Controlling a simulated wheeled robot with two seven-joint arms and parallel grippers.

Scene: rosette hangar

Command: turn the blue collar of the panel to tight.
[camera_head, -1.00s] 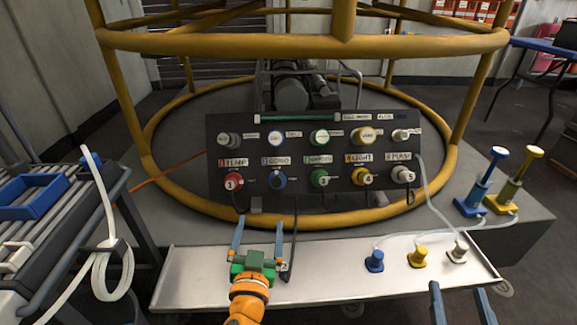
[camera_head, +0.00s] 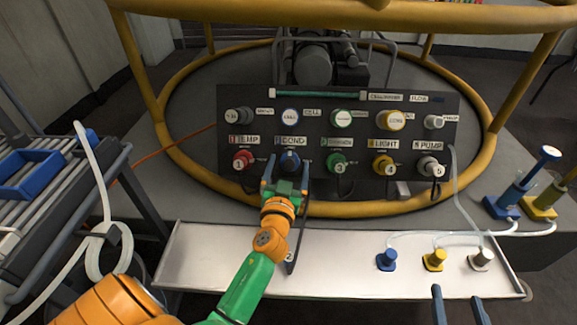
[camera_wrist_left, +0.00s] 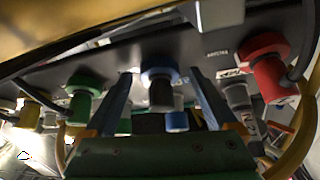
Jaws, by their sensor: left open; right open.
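The blue collar (camera_head: 290,161) sits in the lower row of the black panel (camera_head: 365,101), under the COND label. It also shows in the left wrist view (camera_wrist_left: 160,75), with a dark cylinder (camera_wrist_left: 161,97) projecting from its middle. My left gripper (camera_head: 287,170) is open, its two blue fingers on either side of the collar; I cannot tell whether they touch it. In the left wrist view the collar lies between the fingers, near their tips. Any mark on the collar is not legible. My right gripper (camera_head: 460,294) is open and empty at the bottom right.
Red (camera_head: 243,160) and green (camera_head: 336,164) collars flank the blue one closely. A white tray (camera_head: 340,272) lies in front, with blue, yellow and white fittings at its right. A black cord hangs under my left gripper. Blue and yellow pumps (camera_head: 515,195) stand at the right.

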